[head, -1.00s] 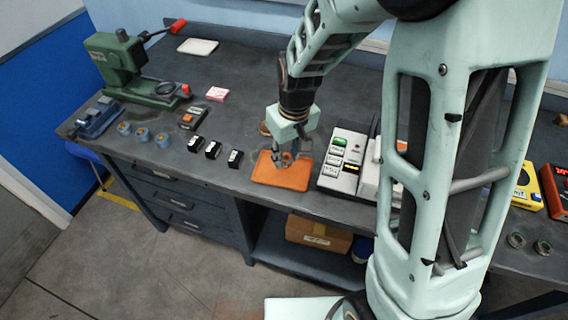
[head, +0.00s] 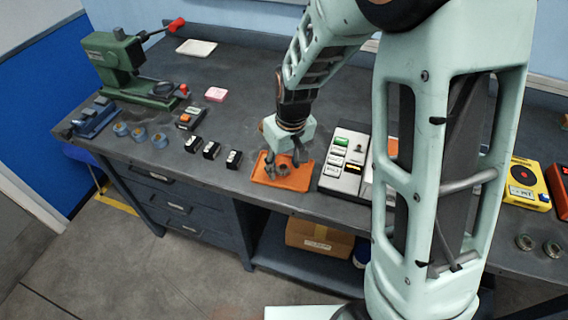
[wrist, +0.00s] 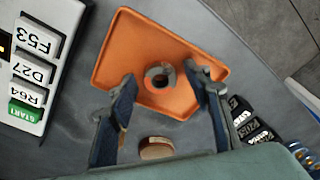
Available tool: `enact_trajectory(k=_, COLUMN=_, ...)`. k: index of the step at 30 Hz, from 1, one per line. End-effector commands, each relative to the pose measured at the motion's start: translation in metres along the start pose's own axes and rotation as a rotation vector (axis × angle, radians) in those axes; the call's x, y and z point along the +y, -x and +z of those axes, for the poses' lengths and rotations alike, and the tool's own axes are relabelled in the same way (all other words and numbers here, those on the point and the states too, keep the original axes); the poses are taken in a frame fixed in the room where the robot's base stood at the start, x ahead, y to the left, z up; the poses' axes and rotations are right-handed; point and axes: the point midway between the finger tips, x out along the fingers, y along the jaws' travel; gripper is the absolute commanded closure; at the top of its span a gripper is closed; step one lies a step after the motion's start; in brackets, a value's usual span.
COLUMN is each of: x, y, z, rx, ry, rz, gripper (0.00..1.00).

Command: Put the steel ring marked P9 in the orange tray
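A dark grey steel ring (head: 284,170) lies on the orange tray (head: 262,178) near the bench's front edge. My gripper (head: 283,163) is over the tray. In the wrist view my gripper (wrist: 162,82) has its two fingers wide apart, one on each side of the ring, with clear gaps and nothing held.
A button panel (head: 345,160) stands right of the tray. Small black blocks (head: 233,160) sit to its left, and a round tan piece (wrist: 156,148) is behind it. Two more rings (head: 525,242) lie at the far right. A green press (head: 115,60) stands at the back left.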

Motion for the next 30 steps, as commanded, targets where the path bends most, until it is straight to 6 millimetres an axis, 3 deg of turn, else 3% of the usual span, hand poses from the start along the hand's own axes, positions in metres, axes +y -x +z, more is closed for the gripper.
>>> enact_trajectory(k=10, x=0.0, y=0.011, z=-0.002, rx=0.004, ry=0.0, rz=0.001, gripper=0.55)
enact_trajectory(k=24, x=0.0, y=0.101, z=-0.002, rx=0.005, ry=0.0, rz=0.001, gripper=0.55)
enact_trajectory(k=30, x=0.0, y=0.121, z=-0.001, rx=0.002, ry=0.0, rz=0.0, gripper=0.55)
